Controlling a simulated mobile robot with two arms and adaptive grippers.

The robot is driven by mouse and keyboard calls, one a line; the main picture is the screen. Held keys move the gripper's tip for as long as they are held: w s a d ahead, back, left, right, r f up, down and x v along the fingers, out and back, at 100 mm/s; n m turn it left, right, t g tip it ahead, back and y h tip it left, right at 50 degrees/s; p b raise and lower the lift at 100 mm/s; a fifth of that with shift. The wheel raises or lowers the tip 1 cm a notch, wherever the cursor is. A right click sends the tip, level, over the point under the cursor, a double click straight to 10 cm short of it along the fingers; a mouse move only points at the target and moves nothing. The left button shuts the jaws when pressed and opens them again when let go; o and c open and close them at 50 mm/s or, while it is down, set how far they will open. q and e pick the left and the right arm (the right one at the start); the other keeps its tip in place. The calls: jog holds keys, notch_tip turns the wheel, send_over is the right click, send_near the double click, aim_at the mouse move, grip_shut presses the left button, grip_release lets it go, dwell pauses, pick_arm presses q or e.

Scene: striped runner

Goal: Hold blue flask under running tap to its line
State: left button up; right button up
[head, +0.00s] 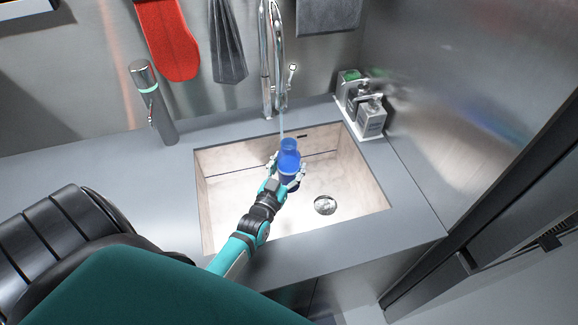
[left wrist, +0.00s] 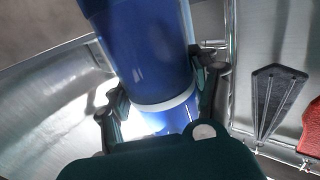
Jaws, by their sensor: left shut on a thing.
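The blue flask (head: 289,160) is roughly upright over the sink, with a pale band around its body. My left gripper (head: 287,170) is shut on it, a finger on each side. The flask and its white band also show close up in the left wrist view (left wrist: 150,60), between the fingers (left wrist: 160,100). The chrome tap (head: 267,60) stands behind the sink. A thin stream of water (head: 281,125) runs from it down to the flask's mouth. The water level inside cannot be made out. My right gripper is not in view.
The pale sink (head: 225,200) has a round drain (head: 325,205) right of the flask. Dispensers in a white holder (head: 372,128) stand at right.

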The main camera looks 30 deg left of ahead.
aim_at(293, 161)
pick_arm(q)
jog(key=shift+r, duration=0.25)
jog(key=shift+s+d+r+p, duration=0.25)
jog(key=shift+d+r+p, duration=0.1)
jog(key=shift+r+p, duration=0.55)
jog(key=r+p, duration=0.1)
jog(key=s+d+r+p, duration=0.1)
jog(key=p, duration=0.2)
jog(key=shift+s+d+r, duration=0.25)
jog(key=shift+d+r, duration=0.1)
jog(key=shift+r, duration=0.05)
jog(key=shift+s+d+r+p, duration=0.3)
jog(key=shift+d+r, duration=0.05)
jog(key=shift+r, duration=0.2)
jog(key=shift+s+d+r+p, duration=0.3)
jog(key=shift+d+r, duration=0.05)
jog(key=shift+r, duration=0.2)
